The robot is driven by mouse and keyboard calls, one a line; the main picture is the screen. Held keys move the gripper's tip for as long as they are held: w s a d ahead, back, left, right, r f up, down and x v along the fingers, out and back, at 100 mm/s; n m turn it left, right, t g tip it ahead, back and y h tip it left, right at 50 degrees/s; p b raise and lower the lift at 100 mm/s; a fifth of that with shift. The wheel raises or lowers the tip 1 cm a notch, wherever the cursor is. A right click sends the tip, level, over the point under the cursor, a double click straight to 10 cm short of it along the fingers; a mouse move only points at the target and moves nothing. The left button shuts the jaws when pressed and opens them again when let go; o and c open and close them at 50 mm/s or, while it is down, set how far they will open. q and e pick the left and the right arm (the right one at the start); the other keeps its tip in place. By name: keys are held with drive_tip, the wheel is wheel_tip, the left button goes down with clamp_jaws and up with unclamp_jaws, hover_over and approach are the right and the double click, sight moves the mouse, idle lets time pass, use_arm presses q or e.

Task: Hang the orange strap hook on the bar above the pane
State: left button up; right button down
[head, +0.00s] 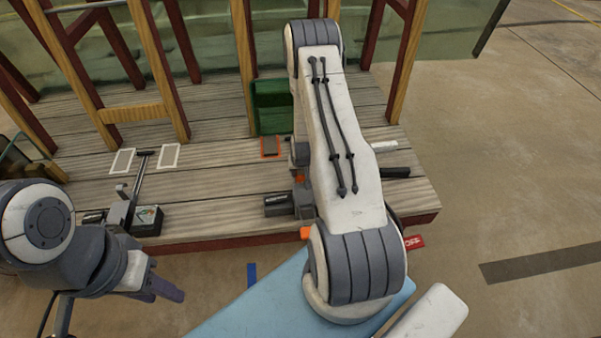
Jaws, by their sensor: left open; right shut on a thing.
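A grey bar (88,7) runs across the wooden frame at the top left, above a greenish pane. My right arm fills the middle and hides most of my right gripper (290,203); grey and black parts of it show beside the arm's left edge. Small orange pieces show by it, one just above (298,179) and one below (306,233); they seem to belong to the orange strap hook, whose shape is mostly hidden. The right gripper is shut on it, away from the bar. My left gripper (162,288) is open and empty at the lower left, in front of the deck.
A wooden deck (215,190) carries the frame's posts. A green box (270,105), a black long-handled tool (135,205) and white outlined markings (169,155) are on it. A black handle (396,172) lies right of my arm. A light-blue surface (245,312) is in front. Floor at right is mostly clear.

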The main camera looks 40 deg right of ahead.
drive_tip(key=shift+r+p, duration=2.15)
drive_tip(key=shift+r, duration=0.75)
drive_tip(key=shift+f, duration=0.1)
drive_tip(key=w+a+r+n+y, duration=0.1)
drive_tip(key=a+r+n, duration=0.2)
drive_tip(key=a+r, duration=0.6)
drive_tip(key=w+a+r+n+y, duration=0.1)
drive_tip(key=a+r+n, duration=0.35)
drive_tip(key=a, duration=0.95)
drive_tip(key=s+r+p, duration=0.2)
drive_tip(key=r+p, duration=1)
drive_tip(key=r, duration=0.2)
drive_tip(key=s+r+m+p, duration=0.1)
drive_tip(key=s+r+p, duration=0.1)
drive_tip(key=r+p, duration=1.1)
drive_tip(key=shift+d+r+t, duration=0.3)
drive_tip(key=shift+r, duration=0.15)
drive_tip(key=shift+f, duration=0.1)
